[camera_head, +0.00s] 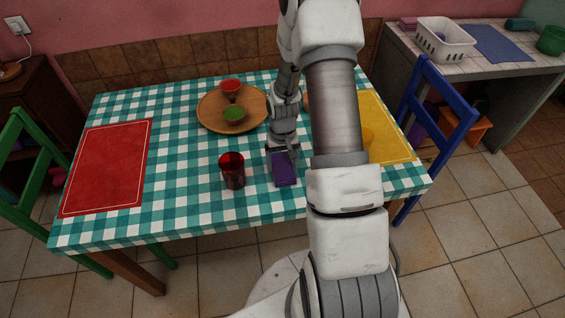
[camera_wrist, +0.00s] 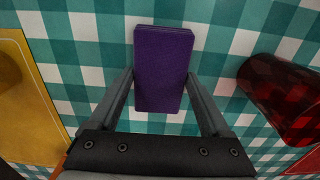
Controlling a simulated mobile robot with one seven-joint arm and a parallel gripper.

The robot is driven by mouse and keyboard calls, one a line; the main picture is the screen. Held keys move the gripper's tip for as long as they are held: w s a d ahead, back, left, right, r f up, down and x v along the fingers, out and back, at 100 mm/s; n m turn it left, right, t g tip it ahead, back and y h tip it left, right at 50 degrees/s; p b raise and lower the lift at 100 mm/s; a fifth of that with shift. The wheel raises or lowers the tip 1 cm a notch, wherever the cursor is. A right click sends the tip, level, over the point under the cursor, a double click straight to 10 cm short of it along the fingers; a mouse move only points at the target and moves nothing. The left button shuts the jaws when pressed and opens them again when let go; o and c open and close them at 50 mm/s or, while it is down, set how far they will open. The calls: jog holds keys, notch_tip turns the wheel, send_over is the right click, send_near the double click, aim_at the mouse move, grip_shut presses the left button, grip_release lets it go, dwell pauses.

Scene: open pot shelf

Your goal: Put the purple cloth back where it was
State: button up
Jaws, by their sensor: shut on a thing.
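The purple cloth (camera_head: 284,168) is a folded rectangle at the front middle of the checked table, just right of a dark red glass. In the wrist view the purple cloth (camera_wrist: 163,68) lies between the two fingers of my gripper (camera_wrist: 163,88), which touch or nearly touch its sides. My gripper (camera_head: 283,152) is shut on the cloth and points down at the table. I cannot tell whether the cloth rests on the tablecloth or is held slightly above it.
The red glass (camera_head: 232,170) stands close left of my gripper and also shows in the wrist view (camera_wrist: 284,98). A round wooden tray (camera_head: 212,122) holds red and green bowls. A red mat (camera_head: 108,166) lies left, a yellow mat (camera_head: 387,128) right. A side counter (camera_head: 510,66) holds a white basket (camera_head: 444,42) and a blue cloth (camera_head: 497,42).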

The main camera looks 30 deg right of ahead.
jog(key=o, duration=1)
jog(key=shift+f, duration=0.15)
